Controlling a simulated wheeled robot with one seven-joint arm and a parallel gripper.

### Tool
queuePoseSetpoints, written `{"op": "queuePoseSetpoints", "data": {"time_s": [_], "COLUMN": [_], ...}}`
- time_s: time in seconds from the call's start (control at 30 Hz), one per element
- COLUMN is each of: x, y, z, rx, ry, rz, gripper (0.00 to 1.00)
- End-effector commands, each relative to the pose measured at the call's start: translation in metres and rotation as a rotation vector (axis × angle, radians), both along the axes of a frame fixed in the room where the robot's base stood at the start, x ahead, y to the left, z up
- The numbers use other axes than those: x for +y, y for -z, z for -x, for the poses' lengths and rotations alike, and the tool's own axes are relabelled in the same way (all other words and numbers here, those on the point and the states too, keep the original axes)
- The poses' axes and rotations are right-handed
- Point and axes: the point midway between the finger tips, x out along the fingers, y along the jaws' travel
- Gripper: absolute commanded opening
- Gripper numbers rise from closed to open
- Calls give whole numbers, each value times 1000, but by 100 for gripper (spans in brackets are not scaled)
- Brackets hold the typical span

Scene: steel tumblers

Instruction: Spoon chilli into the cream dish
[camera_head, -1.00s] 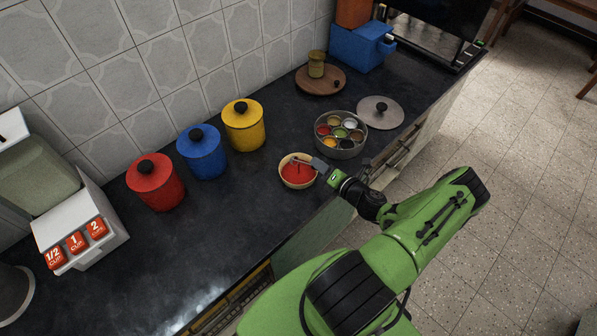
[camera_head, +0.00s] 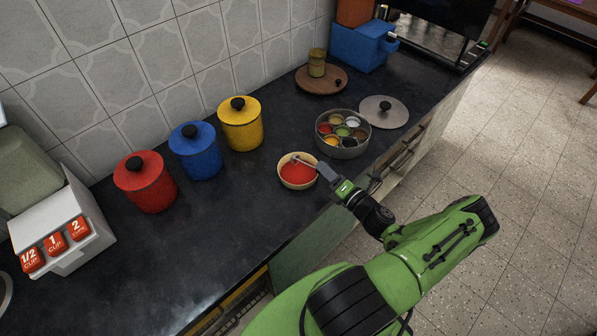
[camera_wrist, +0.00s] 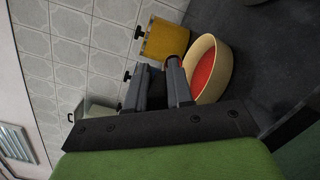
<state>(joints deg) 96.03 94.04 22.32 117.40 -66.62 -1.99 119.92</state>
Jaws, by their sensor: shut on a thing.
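The cream dish (camera_head: 284,183) stands on the dark counter with a flat red fill, which looks like chilli powder. It also shows in the wrist view (camera_wrist: 221,78), just right of the fingers. My gripper (camera_head: 322,168) is at the dish's right rim, shut on a thin spoon (camera_head: 303,160) whose visible part reaches over the dish. The spoon's bowl is too small to make out, as is whether it touches the red. In the wrist view my gripper's fingers (camera_wrist: 170,82) hide most of the spoon. The round spice box (camera_head: 343,149) is open behind my gripper, with several cups, including a red one (camera_head: 325,129).
The box's steel lid (camera_head: 384,112) lies right of it. Red (camera_head: 146,184), blue (camera_head: 196,152) and yellow (camera_head: 240,125) canisters line the wall. A wooden board (camera_head: 321,85) bears a small pot. Counter left of the dish is clear.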

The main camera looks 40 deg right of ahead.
Motion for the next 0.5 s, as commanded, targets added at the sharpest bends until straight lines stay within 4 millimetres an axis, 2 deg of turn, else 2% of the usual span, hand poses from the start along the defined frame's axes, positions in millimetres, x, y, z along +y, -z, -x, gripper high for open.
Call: {"op": "queuePoseSetpoints", "data": {"time_s": [0.5], "x": [-1], "y": [17], "z": [5], "rx": [-114], "ry": [0], "rz": [-38], "gripper": [0]}}
